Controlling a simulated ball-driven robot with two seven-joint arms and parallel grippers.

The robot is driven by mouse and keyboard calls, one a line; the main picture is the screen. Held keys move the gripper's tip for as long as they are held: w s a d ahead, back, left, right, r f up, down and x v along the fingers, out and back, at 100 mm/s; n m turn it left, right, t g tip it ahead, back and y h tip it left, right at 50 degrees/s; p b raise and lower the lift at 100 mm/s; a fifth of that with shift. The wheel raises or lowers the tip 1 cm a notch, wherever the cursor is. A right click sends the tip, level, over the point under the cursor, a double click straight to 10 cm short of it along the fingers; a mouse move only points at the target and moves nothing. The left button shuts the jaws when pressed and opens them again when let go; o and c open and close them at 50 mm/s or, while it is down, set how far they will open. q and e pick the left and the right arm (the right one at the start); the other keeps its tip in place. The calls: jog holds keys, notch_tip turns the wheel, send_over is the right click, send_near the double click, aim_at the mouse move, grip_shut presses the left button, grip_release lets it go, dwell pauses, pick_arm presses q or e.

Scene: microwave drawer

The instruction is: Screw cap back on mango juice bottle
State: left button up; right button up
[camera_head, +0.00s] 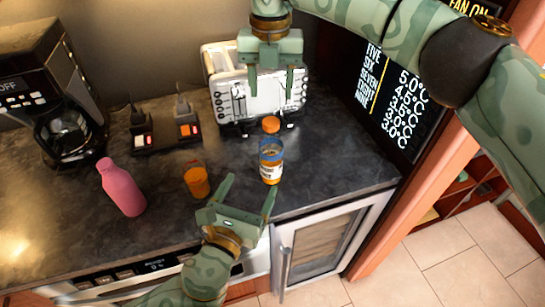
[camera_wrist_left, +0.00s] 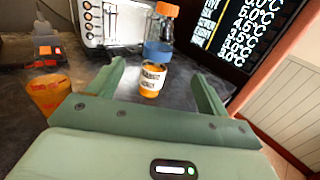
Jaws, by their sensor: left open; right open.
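The bottle (camera_head: 270,172) stands upright on the dark counter, with orange contents low down, a white label and a blue band. It also shows in the left wrist view (camera_wrist_left: 152,78). An orange cap (camera_head: 271,125) shows above the blue band, over a clear section; the wrist view shows this cap too (camera_wrist_left: 167,9). I cannot tell whether it is screwed tight. My left gripper (camera_head: 250,186) is open and empty, in front of the bottle, its fingers pointing toward it. My right gripper (camera_head: 270,82) is open and empty, pointing down above the cap, before the toaster.
An orange cup (camera_head: 196,181) stands left of the bottle, close to my left gripper. A pink bottle (camera_head: 122,188) is further left. A white toaster (camera_head: 228,97), switched power strip (camera_head: 160,138) and coffee maker (camera_head: 62,125) line the back. A screen (camera_head: 385,95) stands at right.

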aim_at(273, 139)
pick_arm(q)
jog(key=x, duration=1.6)
jog(key=shift+w+d, duration=0.1)
jog(key=shift+w, duration=0.1)
